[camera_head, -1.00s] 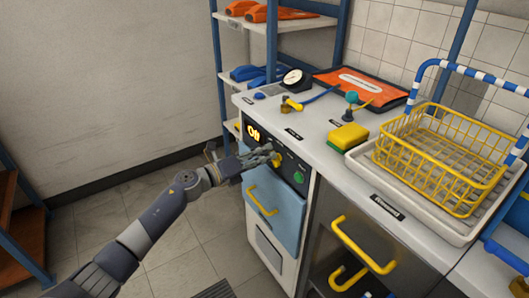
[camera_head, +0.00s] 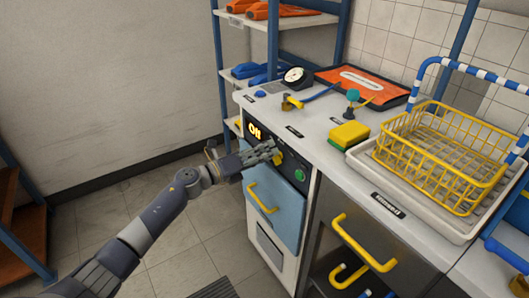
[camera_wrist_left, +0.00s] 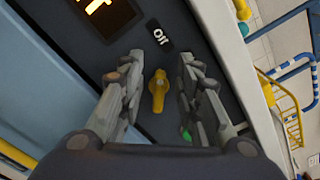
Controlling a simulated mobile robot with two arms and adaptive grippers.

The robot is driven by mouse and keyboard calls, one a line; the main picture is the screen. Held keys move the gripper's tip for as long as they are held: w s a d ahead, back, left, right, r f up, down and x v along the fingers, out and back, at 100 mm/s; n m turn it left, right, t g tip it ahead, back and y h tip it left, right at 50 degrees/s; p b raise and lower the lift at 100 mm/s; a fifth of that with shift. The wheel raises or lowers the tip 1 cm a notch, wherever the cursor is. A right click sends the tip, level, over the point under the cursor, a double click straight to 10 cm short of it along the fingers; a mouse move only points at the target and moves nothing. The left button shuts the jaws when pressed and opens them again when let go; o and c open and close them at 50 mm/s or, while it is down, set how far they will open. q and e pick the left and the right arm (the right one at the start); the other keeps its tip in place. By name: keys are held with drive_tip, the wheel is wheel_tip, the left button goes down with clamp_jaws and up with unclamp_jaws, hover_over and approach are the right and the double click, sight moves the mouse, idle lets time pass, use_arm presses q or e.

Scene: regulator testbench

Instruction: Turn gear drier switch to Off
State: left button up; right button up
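The yellow drier switch (camera_head: 278,157) is on the dark front panel (camera_head: 289,162) of the cabinet. In the left wrist view the yellow switch (camera_wrist_left: 158,91) lies between the two fingers of my left gripper (camera_wrist_left: 160,62), with a visible gap on each side. The small black label "Off" (camera_wrist_left: 160,35) is close to one end of the switch. The lit display (camera_head: 255,131) on the panel reads "Off" in orange. My left gripper (camera_head: 272,151) is open in front of the panel. My right gripper is in neither view.
A green button (camera_head: 300,175) is to the right of the switch. A blue drawer with a yellow handle (camera_head: 262,199) is below. The countertop holds a gauge (camera_head: 296,77), a sponge (camera_head: 348,135) and a yellow wire basket (camera_head: 440,160). Open floor lies left.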

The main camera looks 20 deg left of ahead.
use_arm(q)
drive_tip(key=v, duration=1.2)
